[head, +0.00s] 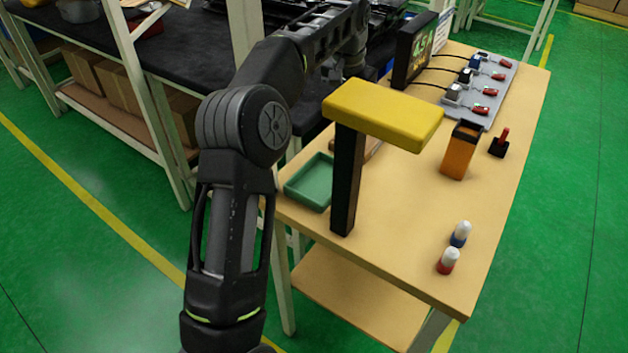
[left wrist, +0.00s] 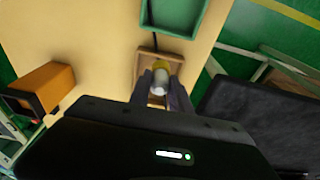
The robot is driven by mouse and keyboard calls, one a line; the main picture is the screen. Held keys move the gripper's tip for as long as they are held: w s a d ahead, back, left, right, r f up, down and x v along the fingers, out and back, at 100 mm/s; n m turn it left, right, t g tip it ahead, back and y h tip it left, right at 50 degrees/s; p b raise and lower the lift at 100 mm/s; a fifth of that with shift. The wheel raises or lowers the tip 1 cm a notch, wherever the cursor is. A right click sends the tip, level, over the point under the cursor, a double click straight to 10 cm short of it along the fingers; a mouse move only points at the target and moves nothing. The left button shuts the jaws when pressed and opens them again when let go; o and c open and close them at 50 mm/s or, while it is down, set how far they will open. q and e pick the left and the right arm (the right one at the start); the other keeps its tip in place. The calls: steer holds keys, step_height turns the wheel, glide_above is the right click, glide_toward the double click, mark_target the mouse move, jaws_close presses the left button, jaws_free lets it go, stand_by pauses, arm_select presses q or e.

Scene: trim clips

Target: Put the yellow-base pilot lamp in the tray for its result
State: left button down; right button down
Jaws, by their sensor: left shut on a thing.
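The yellow-base pilot lamp (left wrist: 160,68) shows in the left wrist view, with a pale cap and a yellow base. My left gripper (left wrist: 159,92) is shut on it. The lamp appears over a small brown wooden tray (left wrist: 141,66); I cannot tell whether it touches the tray floor. A green tray (left wrist: 172,16) lies beyond it, and also shows in the head view (head: 309,182). In the head view the yellow-topped stand (head: 383,112) hides my left gripper, the lamp and most of the brown tray (head: 374,149). My right gripper is not in view.
A blue-base lamp (head: 460,234) and a red-base lamp (head: 448,261) stand near the table's front edge. An orange box (head: 458,157), a red-handled switch (head: 500,143), a grey fixture (head: 490,103) and a display (head: 414,50) occupy the back. The table's middle is clear.

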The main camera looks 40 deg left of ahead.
arm_select(q)
steer(key=s+f, duration=0.2)
steer(key=s, duration=1.3)
steer(key=shift+d+f, duration=0.2)
steer(key=shift+f, duration=0.05)
steer(key=shift+s, duration=0.1)
steer(key=shift+f, duration=2.35)
steer(key=shift+f, duration=0.1)
steer(key=c, duration=1.2)
jaws_free()
steer(key=r, duration=0.4)
steer(key=s+r, duration=0.1)
steer(key=r, duration=0.7)
steer(key=shift+s+r, duration=0.1)
steer(key=shift+s, duration=0.3)
